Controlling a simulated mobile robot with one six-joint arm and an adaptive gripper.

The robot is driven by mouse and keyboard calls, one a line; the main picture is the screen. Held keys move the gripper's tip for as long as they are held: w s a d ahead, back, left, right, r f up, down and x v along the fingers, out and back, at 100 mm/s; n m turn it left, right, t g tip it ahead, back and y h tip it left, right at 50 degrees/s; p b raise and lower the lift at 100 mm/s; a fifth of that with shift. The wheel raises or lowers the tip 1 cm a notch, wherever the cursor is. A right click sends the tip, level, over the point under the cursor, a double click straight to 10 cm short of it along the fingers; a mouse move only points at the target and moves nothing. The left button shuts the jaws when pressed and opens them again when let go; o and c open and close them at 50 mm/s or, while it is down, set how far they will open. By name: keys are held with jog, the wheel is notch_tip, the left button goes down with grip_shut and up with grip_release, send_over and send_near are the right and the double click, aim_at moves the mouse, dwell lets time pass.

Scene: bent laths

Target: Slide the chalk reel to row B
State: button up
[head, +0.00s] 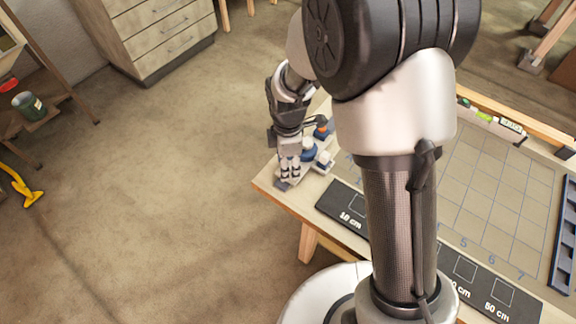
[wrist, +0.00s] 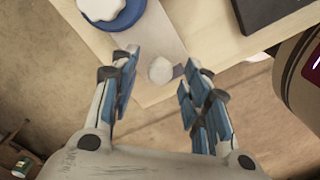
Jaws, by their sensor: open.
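My gripper (head: 289,174) is open over the near left corner of the worktable. In the wrist view its two blue-padded fingers (wrist: 158,70) stand apart with nothing held. A blue round piece with a white scalloped knob (wrist: 108,12) lies beyond the left finger; it also shows beside my gripper in the head view (head: 308,150). A small whitish round piece (wrist: 160,71) shows between the fingertips, on a grey strip. I cannot tell for certain which piece is the chalk reel. The gridded board (head: 485,180) shows numbers 5, 6 and 7; my arm hides part of it, and no row B label is readable.
A black strip marked 10 cm (head: 342,206) lies along the table's near edge. An orange-and-blue item (head: 321,131) is behind my gripper. A blue rack (head: 566,235) is at the right, a level (head: 490,119) at the back.

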jog(key=shift+f, duration=0.3)
jog(key=shift+c, duration=0.5)
grip_shut()
